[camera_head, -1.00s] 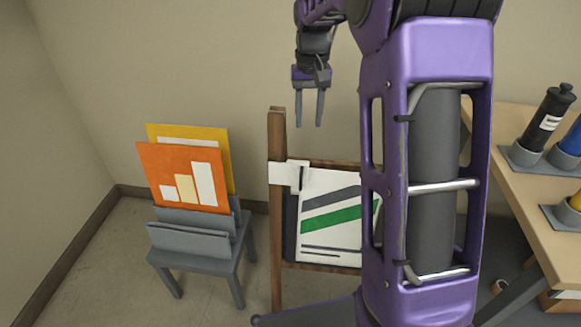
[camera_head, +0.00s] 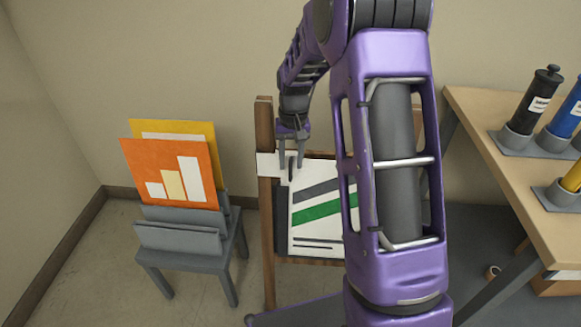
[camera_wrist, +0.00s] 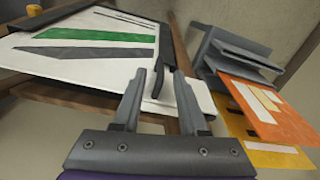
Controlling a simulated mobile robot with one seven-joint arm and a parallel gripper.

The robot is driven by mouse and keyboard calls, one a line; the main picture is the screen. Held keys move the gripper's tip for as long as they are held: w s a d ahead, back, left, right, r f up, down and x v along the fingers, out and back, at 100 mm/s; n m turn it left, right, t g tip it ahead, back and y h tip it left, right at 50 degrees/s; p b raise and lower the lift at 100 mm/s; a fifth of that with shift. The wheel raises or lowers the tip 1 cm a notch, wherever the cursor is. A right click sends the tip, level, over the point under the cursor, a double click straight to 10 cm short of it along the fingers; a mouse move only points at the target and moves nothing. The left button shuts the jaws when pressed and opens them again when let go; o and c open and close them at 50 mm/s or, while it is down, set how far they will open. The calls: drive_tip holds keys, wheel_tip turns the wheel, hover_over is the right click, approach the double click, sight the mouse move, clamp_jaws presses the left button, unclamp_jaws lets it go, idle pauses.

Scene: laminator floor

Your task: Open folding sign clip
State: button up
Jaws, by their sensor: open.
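The folding sign (camera_head: 264,200) has a wooden frame and carries a white sheet (camera_head: 310,232) with grey and green stripes. It also shows in the wrist view (camera_wrist: 85,45). A white clip plate (camera_head: 268,164) with a dark upright lever (camera_head: 291,168) sits at the sign's upper left corner. The lever shows in the wrist view (camera_wrist: 160,80) between the fingers. My gripper (camera_head: 290,164) is open, fingers pointing down, in front of the clip; it also shows in the wrist view (camera_wrist: 158,75). I cannot tell whether a finger touches the lever.
A grey rack (camera_head: 190,240) with orange (camera_head: 160,172) and yellow (camera_head: 195,132) boards stands at the left. A wooden table (camera_head: 490,130) with black (camera_head: 534,100) and blue (camera_head: 567,110) bottles in grey holders is at the right. Open floor lies between rack and sign.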

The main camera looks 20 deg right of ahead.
drive_tip(key=shift+f, duration=0.9)
drive_tip(key=shift+c, duration=0.3)
clamp_jaws()
drive_tip(key=shift+a, duration=0.1)
idle(0.5)
